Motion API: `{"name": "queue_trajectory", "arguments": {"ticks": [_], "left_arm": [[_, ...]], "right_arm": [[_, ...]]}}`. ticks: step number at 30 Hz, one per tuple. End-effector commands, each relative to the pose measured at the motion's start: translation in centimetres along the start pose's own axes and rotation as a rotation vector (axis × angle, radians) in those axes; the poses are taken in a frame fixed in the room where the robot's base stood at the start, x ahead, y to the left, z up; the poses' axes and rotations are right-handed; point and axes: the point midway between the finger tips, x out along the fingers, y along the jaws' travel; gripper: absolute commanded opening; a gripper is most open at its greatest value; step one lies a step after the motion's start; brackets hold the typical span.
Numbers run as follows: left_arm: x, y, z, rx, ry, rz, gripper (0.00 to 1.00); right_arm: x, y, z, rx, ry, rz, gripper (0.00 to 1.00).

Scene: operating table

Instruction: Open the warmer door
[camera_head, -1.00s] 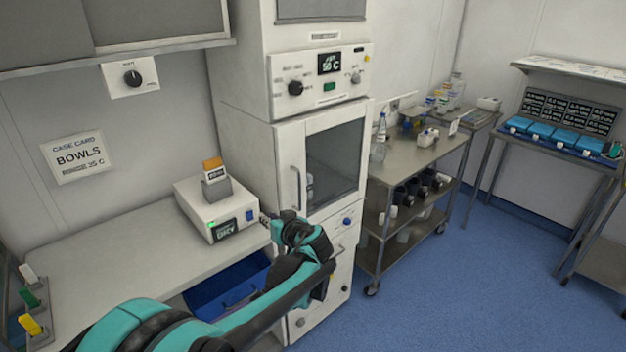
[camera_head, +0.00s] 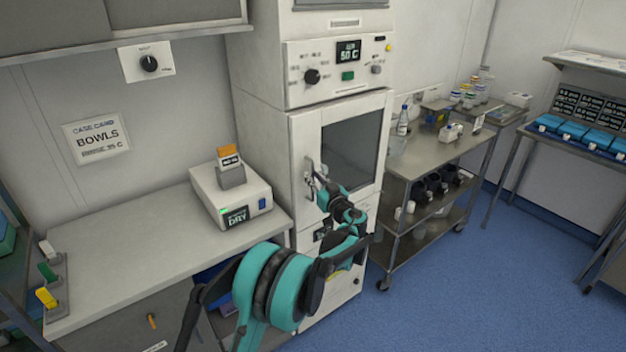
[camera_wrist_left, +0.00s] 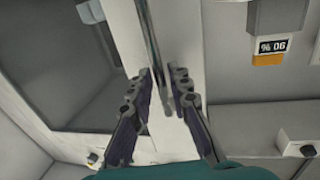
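The warmer door (camera_head: 303,140) is a white panel with a dark window in the tall white cabinet, and it looks shut. Its vertical metal handle (camera_head: 308,166) is on the door's left side. My left gripper (camera_head: 316,176) is at the handle, and its arm hides the lower door. In the left wrist view, the handle (camera_wrist_left: 152,45) runs down between the two fingers of my left gripper (camera_wrist_left: 163,80). The fingers are apart, with gaps beside the bar, and I see no grip on it. My right gripper is out of view.
A control panel (camera_head: 330,90) reading 50 C is above the door. A white box (camera_head: 210,198) with a display stands on the counter (camera_head: 120,262) at left. A steel cart (camera_head: 440,160) with bottles and cups stands close at right. Blue floor (camera_head: 470,290) is open in front.

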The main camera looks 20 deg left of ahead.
Motion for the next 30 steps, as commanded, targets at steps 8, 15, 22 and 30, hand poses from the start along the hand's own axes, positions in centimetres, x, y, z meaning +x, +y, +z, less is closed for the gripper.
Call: {"name": "queue_trajectory", "arguments": {"ticks": [8, 15, 22, 30], "left_arm": [[0.8, 0.0, -0.1, 0.000, 0.000, 0.000, 0.18], [0.7, 0.0, -0.1, 0.000, -0.001, 0.000, 0.00], [0.7, 0.0, 0.0, 0.000, -0.001, 0.000, 0.00], [-0.8, 1.2, -0.1, 0.000, -0.001, -0.024, 0.00]], "right_arm": [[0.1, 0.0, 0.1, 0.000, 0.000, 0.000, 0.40], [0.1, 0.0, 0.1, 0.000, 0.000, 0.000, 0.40], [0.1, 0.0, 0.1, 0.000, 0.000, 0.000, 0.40], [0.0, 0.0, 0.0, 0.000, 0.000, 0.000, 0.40]]}}
